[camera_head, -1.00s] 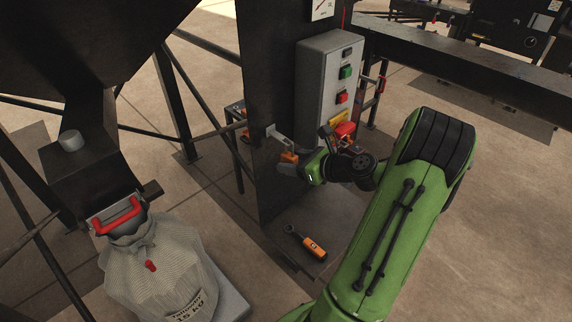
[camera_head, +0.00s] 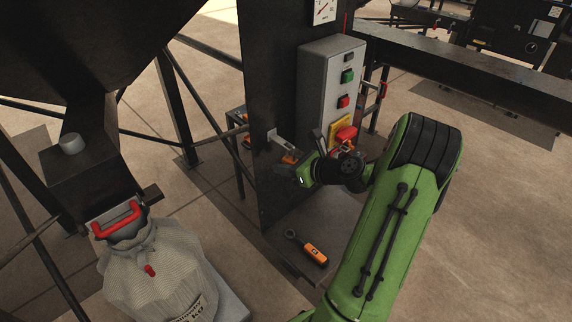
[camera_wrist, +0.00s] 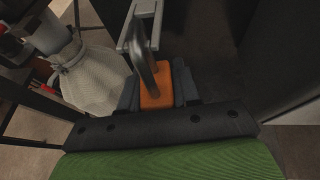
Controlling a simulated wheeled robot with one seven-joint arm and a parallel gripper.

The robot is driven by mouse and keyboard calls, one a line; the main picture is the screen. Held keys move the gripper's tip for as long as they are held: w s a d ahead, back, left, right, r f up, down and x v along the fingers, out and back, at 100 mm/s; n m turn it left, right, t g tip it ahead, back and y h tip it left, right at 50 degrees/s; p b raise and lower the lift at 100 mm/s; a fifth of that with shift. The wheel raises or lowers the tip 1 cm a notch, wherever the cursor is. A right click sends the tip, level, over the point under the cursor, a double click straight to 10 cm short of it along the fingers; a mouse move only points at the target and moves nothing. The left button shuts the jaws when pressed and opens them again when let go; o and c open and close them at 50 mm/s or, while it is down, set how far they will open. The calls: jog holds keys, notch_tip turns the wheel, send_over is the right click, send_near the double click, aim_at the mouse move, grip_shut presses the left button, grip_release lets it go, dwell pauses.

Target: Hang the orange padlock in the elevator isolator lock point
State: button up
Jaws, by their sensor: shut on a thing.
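The orange padlock (camera_wrist: 157,91) is between my gripper's fingers in the wrist view, its grey shackle pointing up and away. Its orange body also shows in part in the head view (camera_head: 291,157). My gripper (camera_head: 285,167) is shut on it, beside the dark upright panel. A pale metal bracket (camera_head: 281,142) sticks out from the panel just above the padlock. In the wrist view the shackle overlaps this bracket (camera_wrist: 143,14); I cannot tell whether it passes through it. A red isolator knob on a yellow plate (camera_head: 342,127) sits low on the grey control box.
The grey control box (camera_head: 325,85), with green and red buttons, stands right of my gripper. An orange-and-black tool with a ring end (camera_head: 313,252) lies on the base plate below. A tied sack (camera_head: 158,270) stands at lower left under the hopper chute.

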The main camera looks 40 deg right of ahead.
aim_at(294, 162)
grip_shut()
jog(key=shift+r+p, duration=1.05)
jog(key=shift+p, duration=0.2)
jog(key=shift+s+f+p, duration=0.1)
jog(key=shift+s+p, duration=0.45)
jog(key=shift+s, duration=1)
jog(key=s+p, duration=0.1)
jog(key=s, duration=0.2)
jog(key=shift+s+d, duration=0.1)
jog(key=s+d+f+h, duration=0.1)
jog(key=s+d+f, duration=0.2)
jog(key=s+d, duration=0.2)
jog(key=s+d+f+m+h+p, duration=0.1)
jog(key=s+d+f, duration=0.3)
jog(key=d, duration=0.8)
jog(key=shift+s+m, duration=0.3)
jog(key=shift+s, duration=0.1)
